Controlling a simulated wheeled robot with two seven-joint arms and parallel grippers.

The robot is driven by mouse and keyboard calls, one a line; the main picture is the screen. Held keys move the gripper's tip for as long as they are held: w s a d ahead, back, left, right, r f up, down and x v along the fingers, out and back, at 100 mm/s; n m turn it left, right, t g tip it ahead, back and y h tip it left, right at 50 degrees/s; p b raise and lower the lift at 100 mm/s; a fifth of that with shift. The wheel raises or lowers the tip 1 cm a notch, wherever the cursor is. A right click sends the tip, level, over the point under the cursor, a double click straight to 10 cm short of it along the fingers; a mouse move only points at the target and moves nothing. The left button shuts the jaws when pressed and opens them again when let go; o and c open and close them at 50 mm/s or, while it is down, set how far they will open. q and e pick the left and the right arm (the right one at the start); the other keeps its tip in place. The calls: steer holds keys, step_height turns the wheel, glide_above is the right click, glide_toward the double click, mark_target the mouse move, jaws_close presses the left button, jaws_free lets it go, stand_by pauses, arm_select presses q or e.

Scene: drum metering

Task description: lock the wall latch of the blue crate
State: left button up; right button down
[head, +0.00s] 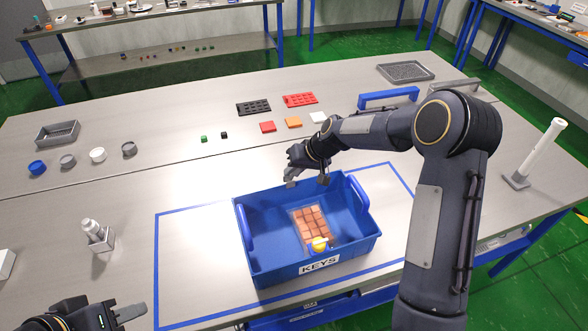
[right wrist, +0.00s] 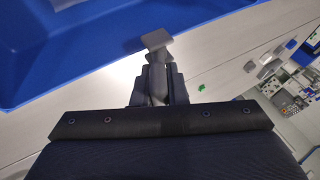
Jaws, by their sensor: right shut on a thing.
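The blue crate (head: 262,262) stands open inside a blue-taped outline on the table, with a KEYS label on its near wall. My right gripper (head: 307,181) is at the crate's far wall. In the right wrist view its jaws (right wrist: 157,70) are shut on a small grey piece (right wrist: 157,40), which looks like the wall latch, beside the blue crate wall (right wrist: 75,55). The jaws hide part of this piece, and I cannot tell the latch's position. My left gripper (head: 128,312) is at the lower left, away from the crate; its jaw opening is unclear.
Brown blocks (head: 310,222) and a yellow ball (head: 319,244) show at the crate. A white post (head: 535,152) stands at right. Table left of the crate is mostly clear.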

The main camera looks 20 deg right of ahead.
steer(key=shift+d+f+y+b, duration=0.4)
steer(key=shift+y+b, duration=0.4)
steer(key=shift+b, duration=1.7)
steer(key=shift+a+b, duration=0.1)
steer(key=shift+b, duration=0.2)
steer(key=shift+r, duration=0.25)
steer(key=c, duration=1.4)
jaws_free()
steer(key=shift+c, duration=0.2)
